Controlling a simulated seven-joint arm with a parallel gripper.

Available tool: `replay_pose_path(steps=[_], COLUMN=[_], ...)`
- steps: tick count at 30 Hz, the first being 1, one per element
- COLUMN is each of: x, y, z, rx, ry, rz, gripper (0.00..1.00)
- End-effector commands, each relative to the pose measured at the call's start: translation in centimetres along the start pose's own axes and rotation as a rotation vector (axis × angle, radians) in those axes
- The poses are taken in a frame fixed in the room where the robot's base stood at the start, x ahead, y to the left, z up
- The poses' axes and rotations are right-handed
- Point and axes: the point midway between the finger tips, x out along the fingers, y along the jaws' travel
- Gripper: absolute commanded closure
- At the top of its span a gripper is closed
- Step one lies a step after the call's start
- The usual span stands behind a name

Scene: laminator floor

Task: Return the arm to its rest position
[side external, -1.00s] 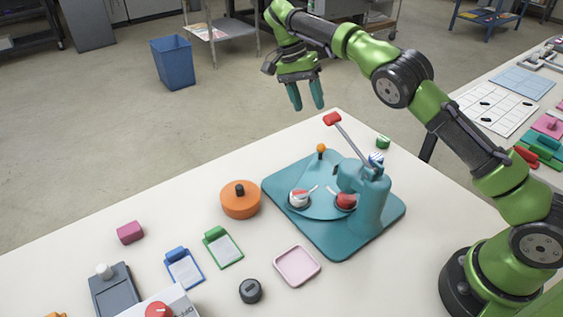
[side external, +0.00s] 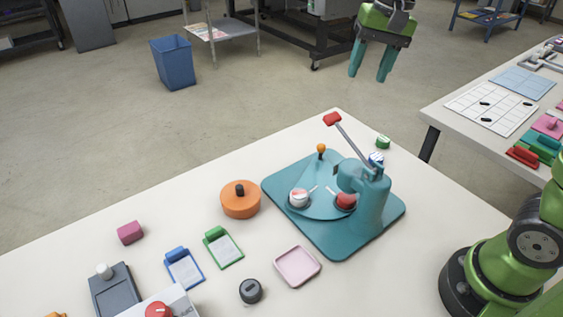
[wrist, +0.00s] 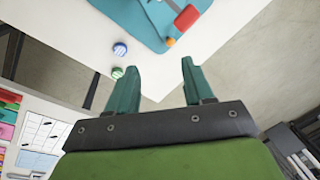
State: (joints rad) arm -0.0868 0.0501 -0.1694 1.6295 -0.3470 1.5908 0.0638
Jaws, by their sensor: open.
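My gripper (side external: 372,62) is at the top of the side view, high up and beyond the far corner of the white table. Its two teal fingers point down, apart, with nothing between them. The wrist view shows the same open, empty fingers (wrist: 156,88) with floor and the table corner beyond. Most of my arm is out of the side view; only its lower links show at the right edge. The teal press (side external: 368,205) stands on the table well below and apart from my gripper, its red-tipped lever raised.
An orange round container (side external: 240,203), a pink tray (side external: 297,266) and blue (side external: 184,270) and green (side external: 224,249) clipboards lie on the table. A second table (side external: 455,128) with sheets and parts stands at right. A blue bin (side external: 172,63) is on the floor. Air around my gripper looks clear.

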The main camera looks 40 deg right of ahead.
Motion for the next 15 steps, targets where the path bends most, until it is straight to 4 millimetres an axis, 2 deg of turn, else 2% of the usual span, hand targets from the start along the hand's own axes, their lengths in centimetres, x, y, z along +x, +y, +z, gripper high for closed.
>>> replay_pose_path(steps=[1, 4, 9, 15], x=[-0.6, -0.8, 0.1, 2.1], y=[0.7, 1.9, 3.8, 5.6], z=[1.8, 4.8, 9.8, 13.3], rx=[-0.036, -0.108, -0.212, -0.28], ry=[0.029, 0.096, 0.227, 0.352], rz=[-0.044, -0.119, -0.224, -0.286], gripper=[0.48, 0.48, 0.48, 0.48])
